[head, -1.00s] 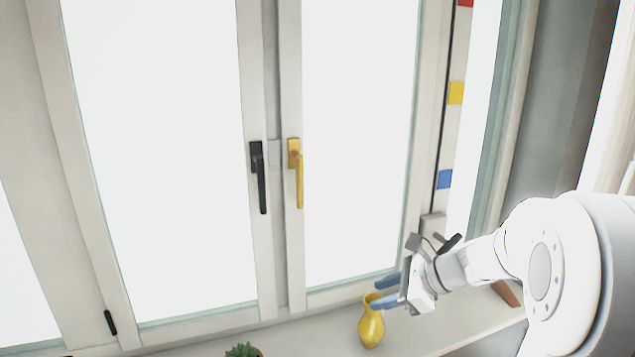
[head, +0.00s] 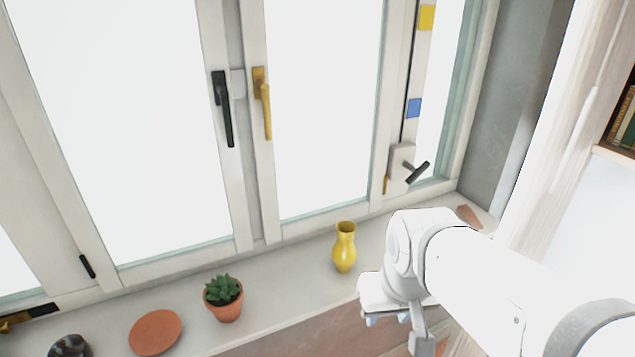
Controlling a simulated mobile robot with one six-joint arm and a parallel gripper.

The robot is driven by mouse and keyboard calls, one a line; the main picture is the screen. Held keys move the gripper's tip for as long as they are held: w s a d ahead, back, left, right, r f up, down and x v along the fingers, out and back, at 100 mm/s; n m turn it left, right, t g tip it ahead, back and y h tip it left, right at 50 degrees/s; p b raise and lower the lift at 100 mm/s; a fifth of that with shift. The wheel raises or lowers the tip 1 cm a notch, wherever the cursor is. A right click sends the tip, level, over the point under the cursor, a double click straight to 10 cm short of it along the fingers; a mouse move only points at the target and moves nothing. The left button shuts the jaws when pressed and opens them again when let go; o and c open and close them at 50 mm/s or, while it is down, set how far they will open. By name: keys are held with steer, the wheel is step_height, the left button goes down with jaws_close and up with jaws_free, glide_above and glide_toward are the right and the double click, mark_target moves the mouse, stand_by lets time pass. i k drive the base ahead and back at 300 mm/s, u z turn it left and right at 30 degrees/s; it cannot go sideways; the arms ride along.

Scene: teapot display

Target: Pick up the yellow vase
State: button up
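The yellow vase (head: 345,250) stands upright on the windowsill, in front of the right window pane, with its open mouth up. My gripper (head: 387,319) is below and to the right of the vase, over the sill's front edge, and apart from it.
A potted succulent (head: 223,298), a terracotta saucer (head: 155,332) and a dark round object (head: 70,347) stand left on the windowsill (head: 287,279). The sill between succulent and vase is clear. A bookshelf (head: 622,125) is at the right edge.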

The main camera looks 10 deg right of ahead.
mark_target(344, 252)
steer(key=u, duration=1.1)
steer(key=k, duration=0.65)
steer(key=z, duration=0.45)
steer(key=i, duration=1)
steer(key=z, duration=0.05)
